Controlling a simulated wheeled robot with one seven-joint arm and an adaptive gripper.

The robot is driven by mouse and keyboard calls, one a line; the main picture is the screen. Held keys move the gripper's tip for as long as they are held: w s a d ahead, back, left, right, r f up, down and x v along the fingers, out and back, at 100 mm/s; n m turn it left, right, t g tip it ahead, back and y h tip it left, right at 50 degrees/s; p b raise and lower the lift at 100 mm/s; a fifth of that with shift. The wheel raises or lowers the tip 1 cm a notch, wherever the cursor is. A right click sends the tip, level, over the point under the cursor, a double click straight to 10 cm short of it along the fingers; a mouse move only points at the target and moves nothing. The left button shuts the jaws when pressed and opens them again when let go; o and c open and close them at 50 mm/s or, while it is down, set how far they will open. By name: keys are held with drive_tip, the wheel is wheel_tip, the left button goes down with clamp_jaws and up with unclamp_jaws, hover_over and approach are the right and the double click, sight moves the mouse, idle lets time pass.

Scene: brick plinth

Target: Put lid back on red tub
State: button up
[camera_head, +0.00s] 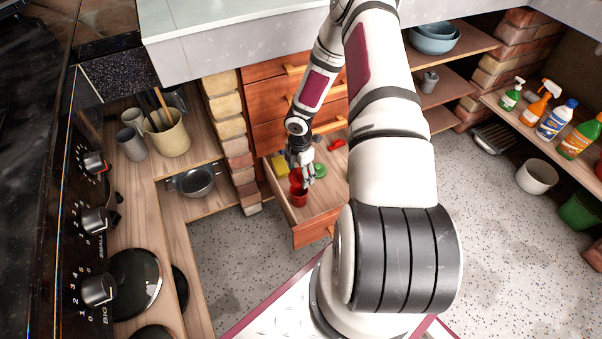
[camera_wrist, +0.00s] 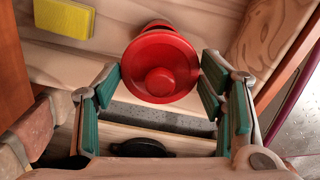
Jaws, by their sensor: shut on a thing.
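The red lid (camera_wrist: 160,72), round with a central knob, faces the camera in the wrist view. My gripper (camera_wrist: 165,78) is shut on it, with the teal finger pads at its left and right rim. In the head view my gripper (camera_head: 302,168) is low over the open drawer. The red tub (camera_head: 299,197) stands upright in that drawer, just below the gripper. In the wrist view a bit of red shows behind the lid's upper edge, and the rest is hidden. I cannot tell whether lid and tub touch.
The wooden drawer (camera_head: 317,213) is pulled open. A yellow sponge (camera_wrist: 64,18) lies at its left. A green round thing (camera_head: 319,170) and a small red thing (camera_head: 337,145) lie in the drawer to the right of the gripper. A brick pillar (camera_head: 237,150) stands close on the left.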

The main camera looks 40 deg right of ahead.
drive_tip(key=shift+a+f+b, duration=0.15)
drive_tip(key=shift+f+b, duration=0.65)
drive_tip(key=shift+f, duration=0.05)
drive_tip(key=shift+f+b, duration=1.85)
drive_tip(key=shift+f, duration=0.5)
drive_tip(key=shift+f, duration=0.1)
drive_tip(key=o, duration=1.2)
drive_tip(key=shift+r+p, duration=3)
drive_tip(key=shift+r, duration=0.5)
clamp_jaws()
